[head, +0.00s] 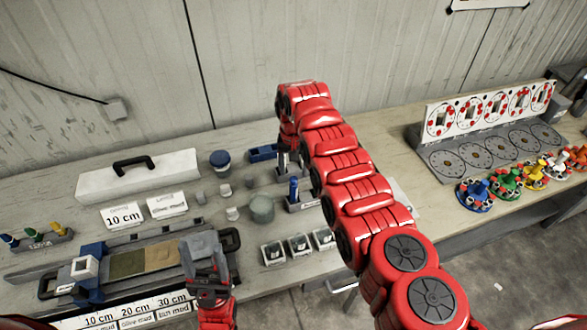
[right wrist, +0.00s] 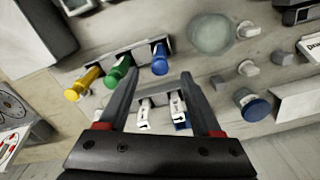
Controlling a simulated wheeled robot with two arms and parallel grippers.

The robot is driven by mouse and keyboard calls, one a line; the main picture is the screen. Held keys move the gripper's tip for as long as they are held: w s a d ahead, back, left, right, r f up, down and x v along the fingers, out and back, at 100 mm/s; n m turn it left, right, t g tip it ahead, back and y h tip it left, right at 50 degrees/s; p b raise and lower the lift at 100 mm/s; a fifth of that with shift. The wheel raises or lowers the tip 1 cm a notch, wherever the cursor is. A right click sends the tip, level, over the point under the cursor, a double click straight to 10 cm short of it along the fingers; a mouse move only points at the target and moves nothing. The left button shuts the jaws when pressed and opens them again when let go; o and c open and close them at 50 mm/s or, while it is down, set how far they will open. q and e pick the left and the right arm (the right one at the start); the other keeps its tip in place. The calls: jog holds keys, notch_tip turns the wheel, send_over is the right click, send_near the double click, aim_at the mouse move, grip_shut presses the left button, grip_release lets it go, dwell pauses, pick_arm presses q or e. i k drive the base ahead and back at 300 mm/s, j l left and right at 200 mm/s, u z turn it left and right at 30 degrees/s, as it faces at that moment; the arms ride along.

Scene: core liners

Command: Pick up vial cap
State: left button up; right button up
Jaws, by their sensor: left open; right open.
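Several small grey pieces stand on the bench in the head view, one (head: 225,190) near a blue-lidded jar and one (head: 233,213) beside a grey-green round pot (head: 262,209). In the right wrist view, such pieces (right wrist: 248,68) lie right of my right gripper. I cannot tell which, if any, is the vial cap. My right gripper (right wrist: 160,76) is open and empty above the bench, its fingers pointing towards the tool rack; in the head view it is partly hidden by my right arm.
A rack (right wrist: 130,55) holds yellow, green and blue-handled tools. White-and-blue items (right wrist: 178,108) show between my right fingers. The blue-lidded jar (head: 220,161), a white case (head: 138,176) and the core tray (head: 225,240) crowd the bench.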

aim_at(233, 215)
jog(key=k+j, duration=0.7)
jog(key=k, duration=0.2)
